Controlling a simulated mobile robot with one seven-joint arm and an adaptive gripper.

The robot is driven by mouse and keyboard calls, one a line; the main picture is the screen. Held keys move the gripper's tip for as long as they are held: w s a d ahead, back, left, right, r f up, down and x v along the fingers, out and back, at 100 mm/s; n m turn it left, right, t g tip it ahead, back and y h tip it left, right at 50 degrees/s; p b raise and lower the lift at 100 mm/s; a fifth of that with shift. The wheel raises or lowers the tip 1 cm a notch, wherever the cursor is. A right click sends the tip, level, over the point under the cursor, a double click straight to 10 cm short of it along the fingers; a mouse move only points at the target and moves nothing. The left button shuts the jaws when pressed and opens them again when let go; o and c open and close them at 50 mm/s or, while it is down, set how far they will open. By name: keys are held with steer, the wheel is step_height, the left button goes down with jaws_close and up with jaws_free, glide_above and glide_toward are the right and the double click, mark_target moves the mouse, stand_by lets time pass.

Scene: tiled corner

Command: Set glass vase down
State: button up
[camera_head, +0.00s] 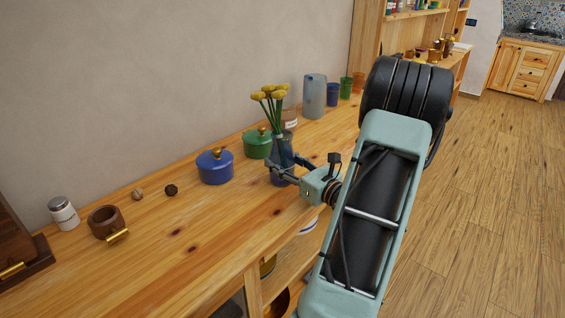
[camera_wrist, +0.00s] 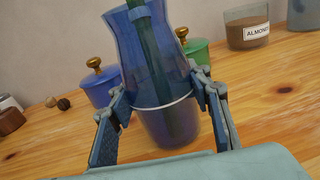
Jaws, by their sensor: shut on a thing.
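The glass vase is blue and see-through, with yellow flowers (camera_head: 270,95) on green stems standing in it. In the head view the vase (camera_head: 283,152) is upright at the wooden counter, partly covered by my gripper (camera_head: 284,167). In the wrist view the vase (camera_wrist: 150,65) fills the middle, and my gripper's two fingers (camera_wrist: 160,112) are shut on its lower body, one on each side. The base of the vase is low over the counter (camera_head: 210,235); I cannot tell whether it touches.
A blue lidded pot (camera_head: 215,168) and a green lidded pot (camera_head: 257,145) stand close to the vase. A grey cylinder (camera_head: 314,97) and an almonds jar (camera_wrist: 246,25) are behind. The front counter is clear.

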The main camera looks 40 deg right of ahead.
steer(key=shift+r, duration=0.1)
steer(key=shift+f, duration=0.2)
steer(key=o, duration=1.4)
steer(key=shift+r, duration=0.25)
steer(key=s, duration=1.2)
steer(key=shift+a+p, duration=0.3)
